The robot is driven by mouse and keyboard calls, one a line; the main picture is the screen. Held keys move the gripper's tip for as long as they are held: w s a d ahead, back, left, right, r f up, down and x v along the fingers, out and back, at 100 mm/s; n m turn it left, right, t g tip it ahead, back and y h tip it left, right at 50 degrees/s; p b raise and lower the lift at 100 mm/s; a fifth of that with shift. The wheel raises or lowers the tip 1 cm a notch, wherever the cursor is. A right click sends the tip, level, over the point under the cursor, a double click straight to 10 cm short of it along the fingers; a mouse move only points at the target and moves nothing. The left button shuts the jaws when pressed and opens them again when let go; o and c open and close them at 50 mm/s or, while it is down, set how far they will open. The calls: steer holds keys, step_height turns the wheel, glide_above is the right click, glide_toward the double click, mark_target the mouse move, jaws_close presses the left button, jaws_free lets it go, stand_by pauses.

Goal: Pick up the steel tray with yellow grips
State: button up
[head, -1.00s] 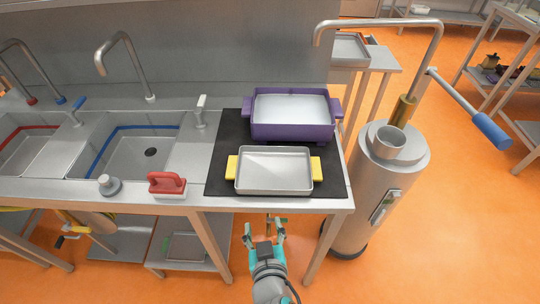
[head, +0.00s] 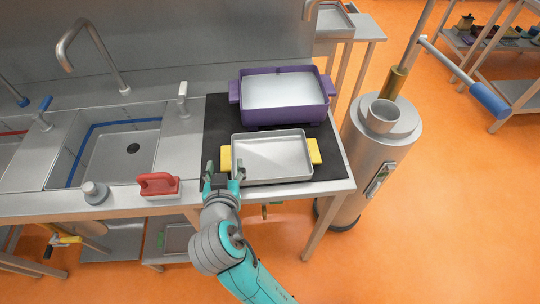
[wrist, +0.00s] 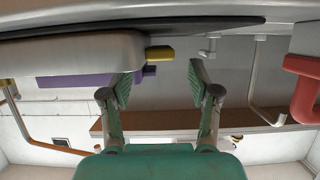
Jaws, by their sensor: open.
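The steel tray (head: 271,155) is a shallow rectangle lying flat on a black mat, with a yellow grip on its left (head: 226,158) and one on its right (head: 314,150). My gripper (head: 223,172) is open and empty at the tray's near left corner, close to the left grip. In the head view I cannot tell whether it touches. In the wrist view, the tray (wrist: 75,55) shows at upper left, and its yellow grip (wrist: 160,53) appears beyond the open fingers (wrist: 162,82), apart from them.
A purple tub (head: 285,117) stands on the mat (head: 215,125) behind the tray. A red-handled block (head: 158,184) and a grey knob (head: 95,192) sit on the counter's front left, before a sink (head: 120,150). A steel cylinder (head: 372,160) stands right of the counter.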

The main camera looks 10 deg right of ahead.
mark_target(226, 157)
steer(key=shift+x, duration=2.6)
steer(key=shift+d, duration=0.1)
jaws_close()
